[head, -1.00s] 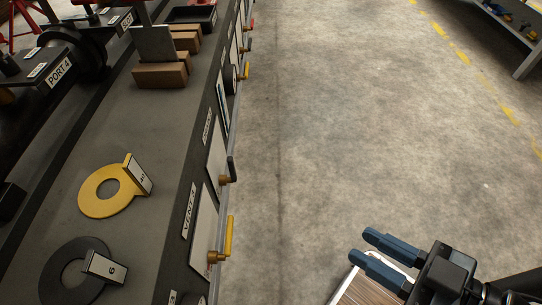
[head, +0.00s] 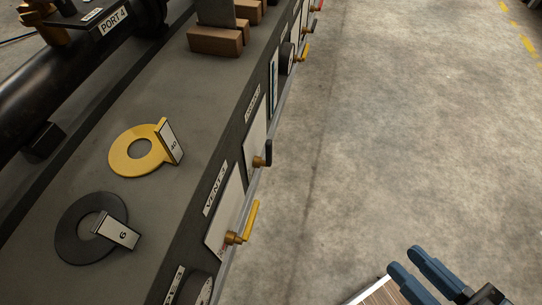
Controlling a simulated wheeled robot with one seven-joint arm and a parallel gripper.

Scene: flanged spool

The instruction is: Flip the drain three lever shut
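A black-handled lever (head: 268,152) on a brass valve stem stands out from the bench's right side face. The small label above its white plate (head: 252,103) is too small to read surely. Nearer, a yellow lever (head: 250,221) on a brass stem sits by a label (head: 215,188) that seems to read VENT 3. No label clearly reading drain three shows. My gripper (head: 404,259) is at the lower right, its two blue fingers apart with nothing between them. It is over the floor, well right of both levers and touching neither.
The bench top (head: 180,75) carries a yellow ring tag (head: 122,157), a black ring tag (head: 68,235) and wooden blocks (head: 215,42). A round gauge (head: 197,288) is on the side face. More levers run farther along. The concrete floor (head: 400,130) is clear.

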